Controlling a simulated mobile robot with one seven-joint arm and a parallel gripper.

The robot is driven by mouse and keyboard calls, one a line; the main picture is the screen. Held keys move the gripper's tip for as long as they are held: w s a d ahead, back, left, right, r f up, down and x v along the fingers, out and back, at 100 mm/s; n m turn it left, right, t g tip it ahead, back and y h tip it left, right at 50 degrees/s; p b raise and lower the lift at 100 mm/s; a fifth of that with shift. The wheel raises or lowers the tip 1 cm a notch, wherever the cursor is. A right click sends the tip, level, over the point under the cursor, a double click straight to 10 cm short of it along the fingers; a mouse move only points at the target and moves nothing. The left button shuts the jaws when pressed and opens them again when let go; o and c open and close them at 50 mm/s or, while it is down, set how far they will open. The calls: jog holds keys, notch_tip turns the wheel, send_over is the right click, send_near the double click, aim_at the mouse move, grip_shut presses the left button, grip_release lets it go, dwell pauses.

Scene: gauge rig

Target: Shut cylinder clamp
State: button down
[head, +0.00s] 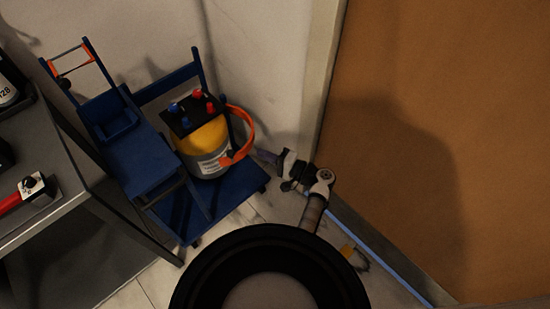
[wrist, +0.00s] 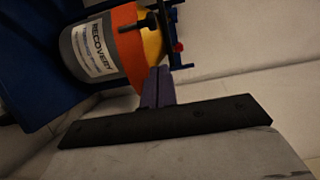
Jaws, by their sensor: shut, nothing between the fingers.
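The cylinder (head: 208,160) is yellow on top with a grey, labelled lower body, and stands upright on a blue trolley. The orange clamp band (head: 250,130) bows out from the cylinder's right side, with a visible gap between band and cylinder. A dark knob shows near its lower end. In the wrist view the orange band (wrist: 128,48) lies across the cylinder (wrist: 92,50), beside a dark knob. My gripper (head: 262,156) is shut and empty, just right of the band. Its purple-grey fingers (wrist: 157,76) point at the band in the wrist view; I cannot tell whether they touch.
The blue trolley (head: 140,160) stands against the pale wall. A grey shelf (head: 40,210) with a red-handled tool (head: 25,195) is at the left. A brown panel (head: 450,130) closes off the right. Some tiled floor is free in front of the trolley.

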jog(key=a+p, duration=0.1)
jog(key=a, duration=0.5)
jog(key=shift+w+a, duration=0.4)
jog(key=shift+a, duration=0.15)
